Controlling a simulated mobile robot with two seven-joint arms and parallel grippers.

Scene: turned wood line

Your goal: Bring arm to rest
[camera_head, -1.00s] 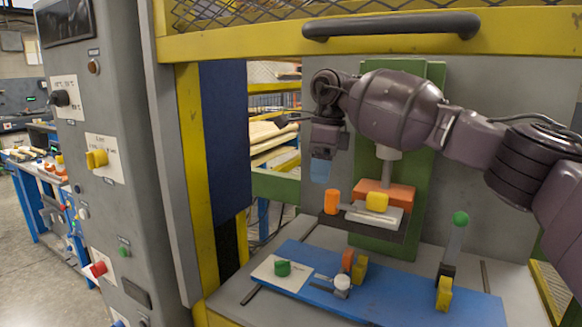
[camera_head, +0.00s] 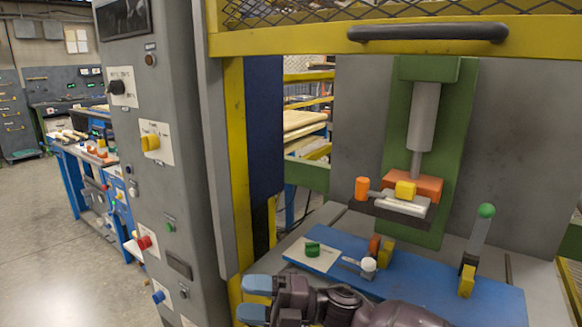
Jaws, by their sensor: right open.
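My right arm comes in along the bottom edge of the head view, in front of the machine. Its right gripper (camera_head: 255,299) is at the bottom centre-left, with two blue-tipped fingers pointing left. The fingers are apart, with nothing between them. The gripper is in front of the blue plate (camera_head: 410,292), and the arm hides part of the plate's front edge. My left gripper is not in view.
A grey control cabinet (camera_head: 190,200) with knobs and buttons stands left of the gripper. A yellow frame post (camera_head: 236,160) rises close behind it. The green press (camera_head: 452,130), a green-knobbed lever (camera_head: 480,237) and a raised guard handle (camera_head: 428,33) are behind the arm.

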